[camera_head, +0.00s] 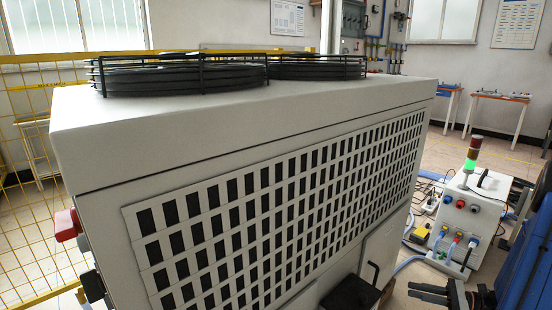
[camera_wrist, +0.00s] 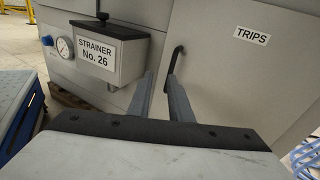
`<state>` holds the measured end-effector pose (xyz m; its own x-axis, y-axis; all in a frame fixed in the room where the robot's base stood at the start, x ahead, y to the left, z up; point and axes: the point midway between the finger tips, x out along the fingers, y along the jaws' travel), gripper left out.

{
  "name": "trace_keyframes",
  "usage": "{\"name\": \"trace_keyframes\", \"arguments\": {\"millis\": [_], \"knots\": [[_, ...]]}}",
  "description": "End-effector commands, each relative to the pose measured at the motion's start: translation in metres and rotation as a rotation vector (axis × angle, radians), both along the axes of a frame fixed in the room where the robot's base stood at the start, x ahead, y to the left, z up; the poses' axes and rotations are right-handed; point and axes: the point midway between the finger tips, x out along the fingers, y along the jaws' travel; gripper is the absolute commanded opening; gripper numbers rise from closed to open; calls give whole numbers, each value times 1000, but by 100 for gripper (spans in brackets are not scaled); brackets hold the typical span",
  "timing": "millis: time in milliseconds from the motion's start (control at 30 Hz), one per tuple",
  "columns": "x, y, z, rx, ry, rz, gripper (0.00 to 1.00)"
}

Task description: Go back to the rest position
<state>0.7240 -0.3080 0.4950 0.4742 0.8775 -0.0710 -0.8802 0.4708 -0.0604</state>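My gripper (camera_head: 411,291) is at the bottom right of the head view, beside the large grey cabinet (camera_head: 240,130). Its two dark fingers have a gap between them. In the wrist view my gripper (camera_wrist: 160,76) also shows two fingers apart, with nothing held between them. A black door handle (camera_wrist: 175,59) stands beyond the fingertips on a grey panel labelled TRIPS (camera_wrist: 251,36). The same handle shows in the head view (camera_head: 374,272), left of the fingers and apart from them.
A box labelled STRAINER No. 26 (camera_wrist: 97,54) juts out left of the handle, near a round gauge (camera_wrist: 65,47). A control box with a lit green lamp (camera_head: 467,217) and hoses stands at the right. A yellow mesh fence (camera_head: 30,200) is at the left.

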Motion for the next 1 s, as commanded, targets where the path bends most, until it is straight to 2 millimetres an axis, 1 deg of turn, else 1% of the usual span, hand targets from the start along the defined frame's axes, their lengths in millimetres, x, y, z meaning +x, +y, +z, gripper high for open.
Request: {"name": "trace_keyframes", "arguments": {"millis": [33,100,367,500,700,1000], "knots": [[1,13,13,-37,-11,42,18],[-1,29,27,-88,-22,99,18],[-14,84,72,-275,-74,299,18],[-26,111,93,-378,-109,403,18],[-46,146,120,-528,-167,544,18],[-81,187,154,-757,-273,741,18]]}}
